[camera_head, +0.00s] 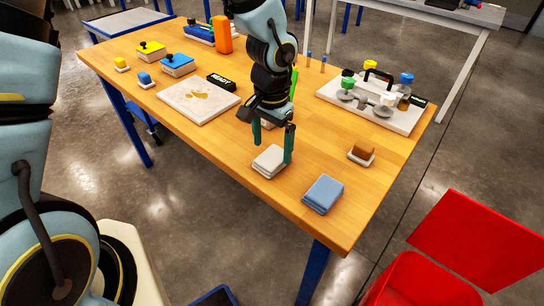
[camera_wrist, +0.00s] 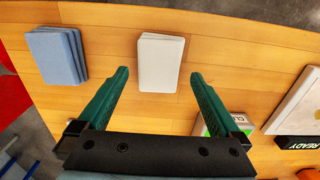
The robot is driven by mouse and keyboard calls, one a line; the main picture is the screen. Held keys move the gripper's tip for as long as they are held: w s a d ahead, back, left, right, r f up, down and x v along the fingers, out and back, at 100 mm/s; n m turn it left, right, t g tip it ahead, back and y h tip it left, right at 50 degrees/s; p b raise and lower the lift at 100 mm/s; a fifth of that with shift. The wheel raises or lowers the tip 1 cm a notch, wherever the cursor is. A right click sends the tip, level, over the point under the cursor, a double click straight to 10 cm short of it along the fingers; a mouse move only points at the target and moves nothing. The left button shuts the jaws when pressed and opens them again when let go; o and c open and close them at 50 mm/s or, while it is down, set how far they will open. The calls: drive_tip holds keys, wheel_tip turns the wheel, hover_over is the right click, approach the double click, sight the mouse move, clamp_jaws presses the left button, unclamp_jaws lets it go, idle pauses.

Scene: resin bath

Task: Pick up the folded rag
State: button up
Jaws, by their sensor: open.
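A pale grey-white folded cloth (camera_head: 269,162) lies flat near the table's front edge. In the wrist view this cloth (camera_wrist: 160,62) shows ahead of and between the fingers. A blue folded cloth (camera_head: 323,194) lies to its right, near the table's corner; in the wrist view it is at the upper left (camera_wrist: 57,55). Which one is the rag, I cannot tell for sure. My gripper (camera_head: 273,143) points down with its green fingers apart, just above the pale cloth. In the wrist view my gripper (camera_wrist: 159,76) is empty.
A brown block on a white dish (camera_head: 362,152) and a white tray of jars and knobs (camera_head: 372,104) stand to the right. A stained white board (camera_head: 198,98) lies left.

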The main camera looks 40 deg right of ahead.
sight(272, 160)
drive_tip(key=shift+f, duration=1.2)
drive_tip(key=shift+c, duration=0.4)
drive_tip(key=c, duration=1.2)
